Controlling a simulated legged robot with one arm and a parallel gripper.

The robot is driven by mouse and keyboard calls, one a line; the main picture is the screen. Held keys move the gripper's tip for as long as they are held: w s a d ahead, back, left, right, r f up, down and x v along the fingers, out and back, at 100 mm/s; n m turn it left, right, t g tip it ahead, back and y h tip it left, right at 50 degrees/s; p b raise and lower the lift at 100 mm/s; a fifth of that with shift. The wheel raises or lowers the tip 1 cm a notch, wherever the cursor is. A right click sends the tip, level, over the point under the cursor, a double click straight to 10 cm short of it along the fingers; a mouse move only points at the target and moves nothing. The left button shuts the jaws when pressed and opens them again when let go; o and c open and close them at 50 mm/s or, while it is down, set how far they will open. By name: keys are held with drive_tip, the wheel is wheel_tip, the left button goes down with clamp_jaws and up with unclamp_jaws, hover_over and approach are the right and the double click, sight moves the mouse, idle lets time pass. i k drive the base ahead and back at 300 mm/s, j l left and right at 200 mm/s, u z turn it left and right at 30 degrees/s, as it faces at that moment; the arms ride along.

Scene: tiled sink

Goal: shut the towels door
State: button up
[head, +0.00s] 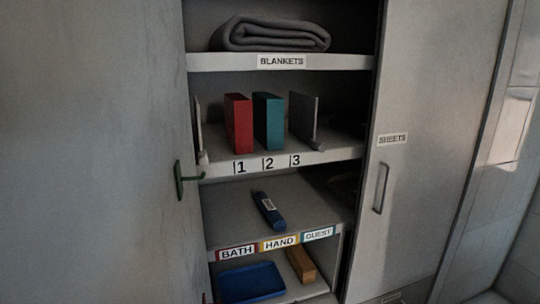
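A plain grey door panel (90,150) fills the left of the head view and appears swung open beside the cupboard. A green handle (180,180) sits at its right edge. No label shows on this panel, so I cannot tell from lettering that it is the towels door. The shelves beside it are exposed. The door on the right (435,130) carries a SHEETS label (393,139) and a grey bar handle (381,187); it looks shut. My gripper is not in view.
A folded grey blanket (270,34) lies on the top shelf. Red (239,123) and teal (268,121) upright blocks stand below. A dark blue cylindrical item (268,209) lies lower, above a blue tray (251,282) and an orange-brown block (301,265). A tiled wall (515,220) is at right.

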sight(100, 201)
drive_tip(key=k+j+z, duration=0.1)
drive_tip(key=z, duration=0.3)
drive_tip(key=k+j+z, duration=0.15)
drive_tip(key=z, duration=0.3)
drive_tip(key=k+z, duration=0.1)
drive_tip(key=z, duration=0.3)
drive_tip(key=k+z, duration=0.2)
drive_tip(key=z, duration=0.2)
drive_tip(key=k+j+u, duration=0.1)
drive_tip(key=u, duration=0.2)
drive_tip(key=k+j+u, duration=0.1)
drive_tip(key=u, duration=0.2)
drive_tip(key=j+u, duration=0.1)
drive_tip(key=u, duration=0.3)
drive_tip(key=k+j+u, duration=0.1)
drive_tip(key=u, duration=0.25)
drive_tip(key=j+u, duration=0.15)
drive_tip(key=u, duration=0.25)
